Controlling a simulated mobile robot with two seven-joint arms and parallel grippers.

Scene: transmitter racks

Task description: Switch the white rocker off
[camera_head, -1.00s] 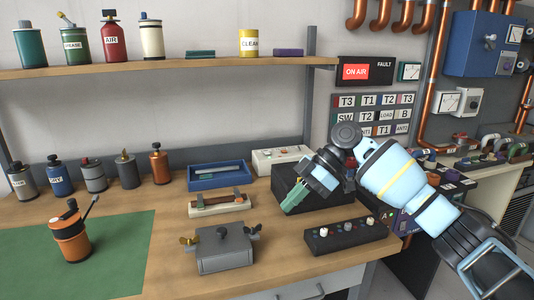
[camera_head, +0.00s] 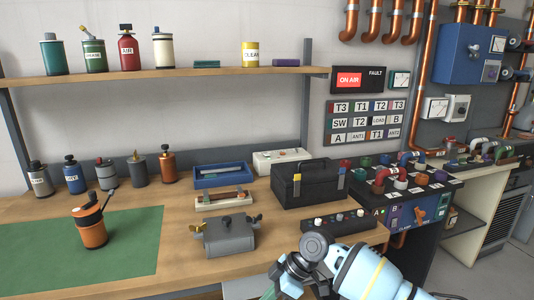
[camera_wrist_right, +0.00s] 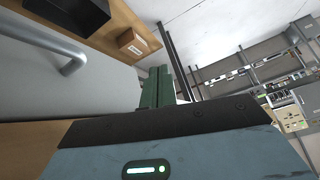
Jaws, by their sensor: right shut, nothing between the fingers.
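I cannot pick out a white rocker for certain. A white box (camera_head: 280,161) with small coloured parts on top lies at the back of the bench. A black control strip (camera_head: 338,221) with a row of small knobs lies near the bench's right front. A blue-fronted panel (camera_head: 404,216) with A and B labels and an orange part stands right of the bench. My right gripper (camera_head: 270,291) is low at the bottom of the head view, in front of the bench, apart from these things. Its green fingers (camera_wrist_right: 156,87) are shut and empty in the right wrist view. My left gripper is out of view.
A black toolbox (camera_head: 310,184) stands behind the control strip. A grey box with brass wing nuts (camera_head: 229,236), a blue tray (camera_head: 220,182) and an orange can (camera_head: 92,232) occupy the bench. Pipes and valves (camera_head: 405,177) crowd the right side. The green mat's front is clear.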

